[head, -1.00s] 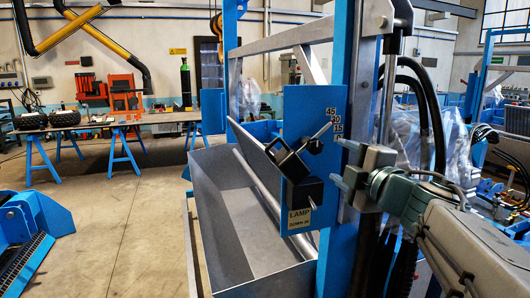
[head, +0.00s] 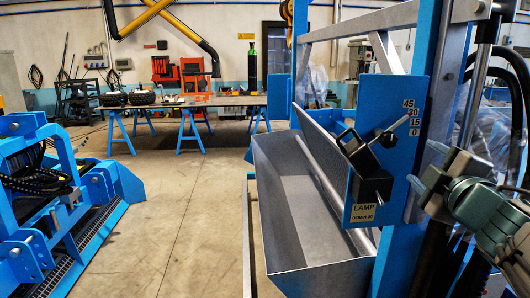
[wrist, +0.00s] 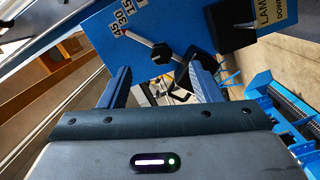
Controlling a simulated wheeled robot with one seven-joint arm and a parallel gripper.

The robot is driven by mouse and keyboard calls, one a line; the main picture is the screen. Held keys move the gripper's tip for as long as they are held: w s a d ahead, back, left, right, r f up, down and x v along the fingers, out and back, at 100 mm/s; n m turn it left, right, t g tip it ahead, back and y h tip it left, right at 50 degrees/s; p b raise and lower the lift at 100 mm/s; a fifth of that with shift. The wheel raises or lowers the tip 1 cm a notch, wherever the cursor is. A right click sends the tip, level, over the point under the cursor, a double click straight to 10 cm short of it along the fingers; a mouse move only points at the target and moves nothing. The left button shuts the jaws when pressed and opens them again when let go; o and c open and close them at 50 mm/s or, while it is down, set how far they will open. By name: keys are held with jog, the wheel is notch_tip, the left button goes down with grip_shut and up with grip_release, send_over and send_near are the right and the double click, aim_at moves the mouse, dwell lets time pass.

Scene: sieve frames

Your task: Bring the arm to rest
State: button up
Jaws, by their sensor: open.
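My gripper (head: 428,175) is at the right of the head view, just right of the blue panel (head: 390,98). In the wrist view its two dark fingers (wrist: 160,84) are apart, with nothing held between them. The panel carries a black knob (head: 388,139) with a pale rod pointing up toward the printed numbers 45, 30, 15 and 0. The knob also shows in the wrist view (wrist: 184,55), beyond the fingers. A clear gap shows between gripper and knob in the head view. A tag below reads LAMP (head: 364,212).
A grey metal trough (head: 310,225) stands left of the panel. A blue post (head: 408,210) and black hoses (head: 512,85) are close to my arm. A blue machine (head: 60,200) is at the left. The floor (head: 190,220) between is clear. A table (head: 230,101) stands behind.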

jog(key=s+a+f+m+g+p, duration=0.1)
jog(key=s+a+f+m+g, duration=0.2)
jog(key=f, duration=0.4)
jog(key=s+a+f+m+g+h, duration=0.1)
jog(key=a+f+m+g, duration=0.3)
jog(key=f, duration=0.3)
jog(key=s+a+f+m+g+p, duration=0.1)
jog(key=a+f+m+g, duration=0.3)
jog(key=f, duration=0.3)
jog(key=s+a+f+m+g+y, duration=0.2)
jog(key=s+a+f+g, duration=0.2)
jog(key=s+a, duration=0.2)
jog(key=shift+s+f+y, duration=0.15)
jog(key=shift+s+y, duration=0.15)
jog(key=shift+s, duration=0.3)
